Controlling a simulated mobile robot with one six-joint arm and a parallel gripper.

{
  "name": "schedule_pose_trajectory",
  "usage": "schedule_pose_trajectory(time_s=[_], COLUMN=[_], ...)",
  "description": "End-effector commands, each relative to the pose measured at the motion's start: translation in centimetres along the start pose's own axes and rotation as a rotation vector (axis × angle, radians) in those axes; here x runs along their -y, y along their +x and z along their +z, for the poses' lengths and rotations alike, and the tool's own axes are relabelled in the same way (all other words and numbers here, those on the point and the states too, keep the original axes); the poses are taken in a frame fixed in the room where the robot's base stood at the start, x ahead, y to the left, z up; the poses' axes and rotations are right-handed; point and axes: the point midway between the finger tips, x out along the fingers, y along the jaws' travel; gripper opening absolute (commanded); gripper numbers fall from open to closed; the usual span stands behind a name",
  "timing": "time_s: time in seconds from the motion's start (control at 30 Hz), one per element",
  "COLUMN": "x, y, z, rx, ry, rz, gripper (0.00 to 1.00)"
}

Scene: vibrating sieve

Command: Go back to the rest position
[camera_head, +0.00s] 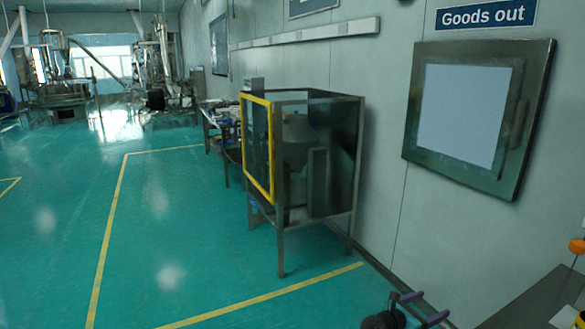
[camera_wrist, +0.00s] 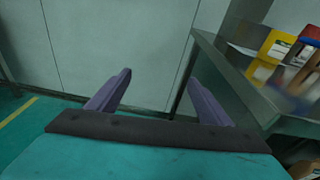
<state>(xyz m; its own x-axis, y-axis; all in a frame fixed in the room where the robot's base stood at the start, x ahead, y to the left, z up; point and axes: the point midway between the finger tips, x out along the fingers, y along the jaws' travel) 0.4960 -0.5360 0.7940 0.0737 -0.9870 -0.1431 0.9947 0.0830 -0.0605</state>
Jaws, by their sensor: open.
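My gripper (camera_wrist: 162,100) shows in the wrist view with its two purple fingers spread wide apart. It is open, with nothing between the fingers; the grey wall lies behind them. In the head view my gripper (camera_head: 425,309) is at the bottom edge, right of centre, above the green floor and left of a dark table. Most of my arm is out of the picture there.
A metal-framed cabinet (camera_head: 355,150) with a yellow-edged door stands by the wall. A metal table (camera_wrist: 235,75) with yellow and orange boxes (camera_wrist: 278,45) is close on the right. A goods-out hatch (camera_head: 470,115) is in the wall. Green floor (camera_head: 60,230) is open at left.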

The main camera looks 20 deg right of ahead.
Motion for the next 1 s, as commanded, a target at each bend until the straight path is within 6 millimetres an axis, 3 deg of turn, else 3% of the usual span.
schedule_pose_trajectory(time_s=[0.2, 0.5, 0.77, 1.0], x=[-3.8, -5.4, -3.4, 0.7], y=[-5.9, -14.8, -23.3, -30.8], z=[-7.2, -17.9, -27.4, -34.7], rx=[-0.126, -0.347, -0.565, -0.739], ry=[0.021, 0.124, 0.257, 0.394], rz=[0.061, 0.061, -0.045, -0.238], gripper=[0.73, 0.73, 0.73, 0.73])
